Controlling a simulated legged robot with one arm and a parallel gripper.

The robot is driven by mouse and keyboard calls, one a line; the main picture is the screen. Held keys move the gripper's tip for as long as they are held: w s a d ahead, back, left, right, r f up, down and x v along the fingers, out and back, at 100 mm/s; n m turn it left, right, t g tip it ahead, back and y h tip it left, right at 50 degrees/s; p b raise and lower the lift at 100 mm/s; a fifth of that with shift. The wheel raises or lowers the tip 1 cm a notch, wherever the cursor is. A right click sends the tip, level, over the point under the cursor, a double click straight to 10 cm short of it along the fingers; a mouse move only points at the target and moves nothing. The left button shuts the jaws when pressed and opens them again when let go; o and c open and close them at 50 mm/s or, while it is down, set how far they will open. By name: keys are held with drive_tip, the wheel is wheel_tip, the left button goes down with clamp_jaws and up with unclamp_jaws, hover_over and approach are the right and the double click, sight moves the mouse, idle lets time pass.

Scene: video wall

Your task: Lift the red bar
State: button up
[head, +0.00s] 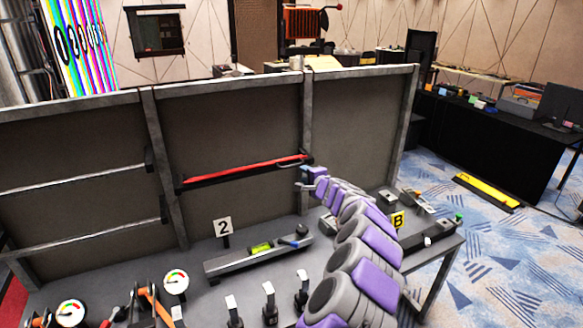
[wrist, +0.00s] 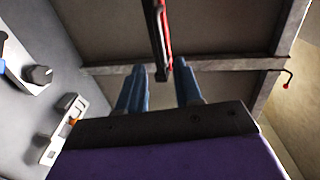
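The red bar (head: 245,168) lies along a dark rail fixed across the middle panel of the upright board, sloping slightly up to the right. Its right end reaches the post between the middle and right panels. My gripper (head: 308,177) is just below that right end. In the wrist view, the red bar (wrist: 165,28) comes down from the top edge, its near end lined up with the gap between my two blue fingers (wrist: 160,72). The fingers are apart with nothing visibly clamped. I cannot tell whether they touch the bar.
The grey bench holds a "2" sign (head: 223,227), a grey fixture with a green level (head: 261,248), a yellow "B" sign (head: 397,221), dial gauges (head: 175,281) and several upright switches. The board's frame posts (head: 305,130) stand close to my gripper. Open carpet lies at right.

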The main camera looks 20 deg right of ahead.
sight(294, 166)
drive_tip(key=x, duration=0.8)
drive_tip(key=shift+w+d+p, duration=0.25)
drive_tip(key=shift+d+p, duration=0.05)
drive_tip(key=shift+p, duration=0.05)
drive_tip(key=x, duration=0.1)
drive_tip(key=p+x, duration=0.1)
drive_tip(key=x, duration=0.2)
drive_tip(key=shift+w+d+p, duration=0.1)
drive_tip(key=shift+d+p, duration=0.2)
drive_tip(key=shift+w+a+f, duration=0.15)
drive_tip(key=shift+a+f, duration=0.05)
drive_tip(key=shift+a, duration=0.1)
drive_tip(key=shift+d, duration=0.2)
drive_tip(key=shift+c, duration=0.4)
